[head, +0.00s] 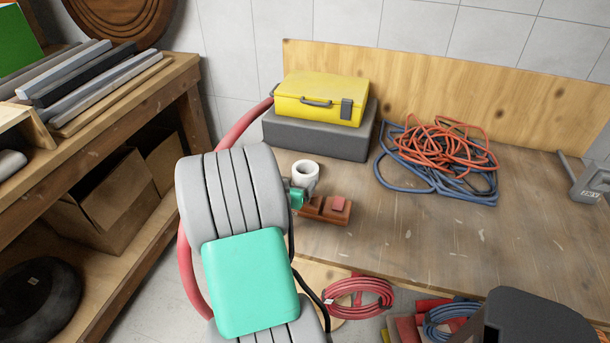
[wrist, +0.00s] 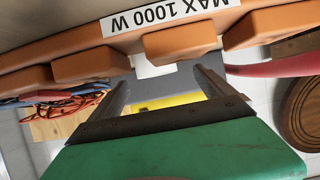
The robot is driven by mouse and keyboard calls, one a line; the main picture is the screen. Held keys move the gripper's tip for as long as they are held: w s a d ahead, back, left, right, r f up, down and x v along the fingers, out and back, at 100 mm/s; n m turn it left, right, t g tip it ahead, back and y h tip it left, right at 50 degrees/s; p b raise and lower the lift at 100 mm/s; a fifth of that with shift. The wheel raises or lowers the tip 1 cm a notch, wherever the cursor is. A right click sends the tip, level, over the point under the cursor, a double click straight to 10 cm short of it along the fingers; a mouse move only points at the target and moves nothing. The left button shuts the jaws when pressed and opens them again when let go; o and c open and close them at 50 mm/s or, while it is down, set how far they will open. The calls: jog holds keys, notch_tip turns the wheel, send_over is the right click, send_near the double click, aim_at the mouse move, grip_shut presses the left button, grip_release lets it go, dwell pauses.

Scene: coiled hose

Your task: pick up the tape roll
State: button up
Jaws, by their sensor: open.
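The tape roll (head: 305,172) is white, with its round hole facing up. It stands on the workbench in front of the grey case. In the wrist view only a white sliver of it (wrist: 155,68) shows between my fingertips, behind an orange part. My gripper (head: 296,189) is small and mostly hidden by my arm in the head view, just at the near left of the roll. In the wrist view its two dark fingers (wrist: 160,76) are spread apart with nothing held. I cannot tell whether they touch the roll.
An orange-brown object (head: 325,209) lies just in front of the roll; close up it bears a "MAX 1000 W" label (wrist: 170,12). A yellow toolbox (head: 320,97) sits on a grey case (head: 318,137) behind. Tangled red and blue cords (head: 440,160) lie right. The bench's right front is clear.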

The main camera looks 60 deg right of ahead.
aim_at(308, 168)
jog(key=shift+o, duration=0.6)
jog(key=x, duration=0.5)
jog(key=s+p+x, duration=0.1)
jog(key=x, duration=0.2)
jog(key=shift+w+d+r, duration=0.1)
jog(key=shift+d+r, duration=0.15)
jog(key=shift+d, duration=0.15)
jog(key=shift+c, duration=0.2)
jog(key=c, duration=1.4)
